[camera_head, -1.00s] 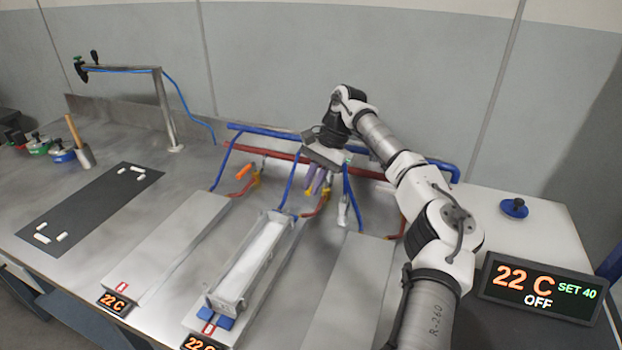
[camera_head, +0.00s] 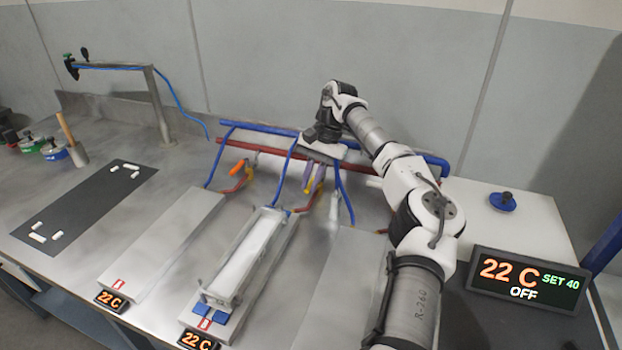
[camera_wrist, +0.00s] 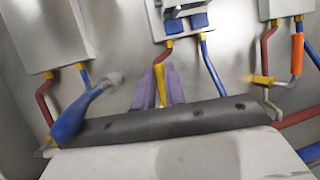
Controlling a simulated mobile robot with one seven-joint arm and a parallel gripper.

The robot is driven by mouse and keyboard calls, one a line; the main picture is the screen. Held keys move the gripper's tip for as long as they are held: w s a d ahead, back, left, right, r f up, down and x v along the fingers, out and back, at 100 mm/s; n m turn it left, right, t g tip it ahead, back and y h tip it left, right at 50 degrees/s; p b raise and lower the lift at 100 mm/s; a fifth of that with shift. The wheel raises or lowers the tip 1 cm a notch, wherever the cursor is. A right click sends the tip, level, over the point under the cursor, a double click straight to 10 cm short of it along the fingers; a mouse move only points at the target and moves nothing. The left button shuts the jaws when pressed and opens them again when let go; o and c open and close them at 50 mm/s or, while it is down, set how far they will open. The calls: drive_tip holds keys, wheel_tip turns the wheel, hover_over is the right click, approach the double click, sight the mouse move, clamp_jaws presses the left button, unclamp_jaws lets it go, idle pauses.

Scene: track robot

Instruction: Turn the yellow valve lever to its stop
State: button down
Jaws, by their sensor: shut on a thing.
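The yellow valve lever (camera_wrist: 160,84) stands between the two purple fingers of my gripper (camera_wrist: 159,90) in the wrist view. The fingers are shut on it, one on each side, and hide part of it. In the head view my gripper (camera_head: 314,180) points down at the pipes behind the middle plate. A bit of yellow (camera_head: 307,187) shows at its fingers there. The lever's stop cannot be made out.
An orange valve handle (camera_head: 238,167) is left of my gripper, and a pale handle (camera_head: 335,204) is close on its right. Blue pipe (camera_head: 260,131) and red pipe (camera_head: 262,148) run behind. A tray (camera_head: 246,256) sits on the middle plate.

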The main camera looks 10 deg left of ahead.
drive_tip(key=c, duration=1.5)
unclamp_jaws()
drive_tip(key=shift+o, duration=0.2)
drive_tip(key=shift+w+d+r, duration=0.2)
drive_tip(key=shift+w+r, duration=0.1)
drive_tip(key=shift+r, duration=0.25)
drive_tip(key=p+v, duration=0.8)
drive_tip(key=v, duration=0.4)
drive_tip(key=shift+r, duration=0.35)
drive_tip(key=shift+f, duration=0.15)
